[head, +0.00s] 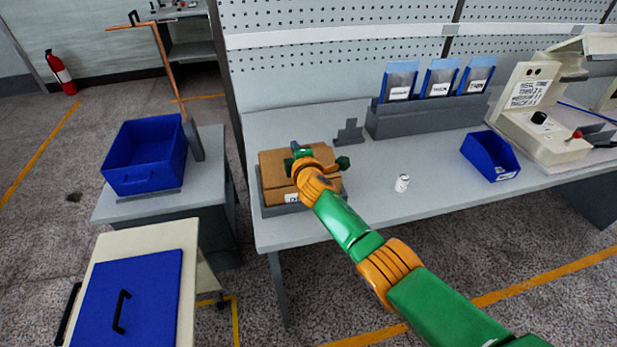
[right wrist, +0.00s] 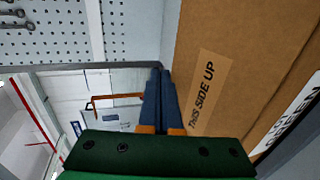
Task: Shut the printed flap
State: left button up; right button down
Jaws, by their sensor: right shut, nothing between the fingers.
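A brown cardboard box (head: 275,181) sits in a grey holder at the left end of the workbench. In the right wrist view its printed cardboard face (right wrist: 232,55) fills the right side, with a tape strip reading "THIS SIDE UP". This face looks flat, but I cannot tell whether the flap is fully down. My right gripper (head: 297,150) is over the box top and hides part of it. Its fingers (right wrist: 160,85) are together and empty, beside the printed face; contact is unclear. My left gripper is not in view.
A grey rack with blue pouches (head: 440,77), a small white container (head: 402,183), a blue bin (head: 489,155) and a cream machine (head: 540,112) stand to the right on the bench. A blue crate (head: 147,157) is on the left table. The bench front is mostly clear.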

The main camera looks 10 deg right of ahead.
jog(key=shift+w+f+g, duration=0.3)
jog(key=shift+f+g, duration=0.3)
jog(key=shift+g, duration=0.1)
jog(key=shift+r+p, duration=0.1)
jog(key=shift+p, duration=0.2)
